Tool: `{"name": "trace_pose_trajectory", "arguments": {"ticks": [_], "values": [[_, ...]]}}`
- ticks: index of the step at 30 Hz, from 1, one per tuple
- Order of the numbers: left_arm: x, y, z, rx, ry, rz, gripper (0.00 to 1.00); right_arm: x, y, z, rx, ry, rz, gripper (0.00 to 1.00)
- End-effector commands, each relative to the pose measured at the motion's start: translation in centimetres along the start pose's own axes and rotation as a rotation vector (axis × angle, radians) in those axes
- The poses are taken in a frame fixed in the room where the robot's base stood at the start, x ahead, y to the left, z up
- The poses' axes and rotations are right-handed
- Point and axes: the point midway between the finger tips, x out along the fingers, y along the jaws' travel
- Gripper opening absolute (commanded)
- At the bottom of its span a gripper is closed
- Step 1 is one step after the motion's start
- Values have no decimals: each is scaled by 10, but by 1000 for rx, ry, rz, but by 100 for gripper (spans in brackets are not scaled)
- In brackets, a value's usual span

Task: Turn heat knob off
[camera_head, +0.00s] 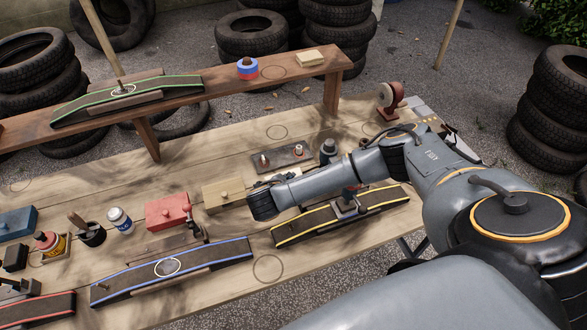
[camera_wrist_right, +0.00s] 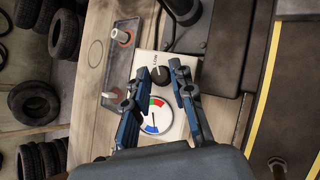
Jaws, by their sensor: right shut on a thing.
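The heat knob (camera_wrist_right: 160,77) is a round black knob on a white panel (camera_wrist_right: 147,62) with small lettering beside it. A round dial (camera_wrist_right: 155,117) with red, green and blue segments sits below it in the right wrist view. My right gripper (camera_wrist_right: 161,70) is shut on the knob, with one blue finger on each side. In the head view, my right arm hides most of the panel and the fingers. My left gripper is not in view.
A dark plate with two posts (camera_head: 283,157) lies beside the panel. A yellow-edged ramp (camera_head: 300,226) lies in front of my arm. A beige box (camera_head: 222,194) and a red box (camera_head: 172,211) stand to the left on the wooden table (camera_head: 215,145).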

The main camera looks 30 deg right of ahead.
Motion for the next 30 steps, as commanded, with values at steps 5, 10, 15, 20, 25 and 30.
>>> {"name": "trace_pose_trajectory", "arguments": {"ticks": [5,10,15,20,25,30], "values": [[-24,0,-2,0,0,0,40,-3,-4,2,-142,3,93,0],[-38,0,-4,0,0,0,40,-2,-6,2,-273,4,188,0],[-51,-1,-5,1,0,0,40,-1,-8,3,-403,4,281,0],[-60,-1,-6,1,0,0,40,0,-10,2,-528,5,370,0],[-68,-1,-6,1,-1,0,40,1,-11,3,-653,5,460,0],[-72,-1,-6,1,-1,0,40,3,-12,3,-762,5,539,0]]}}
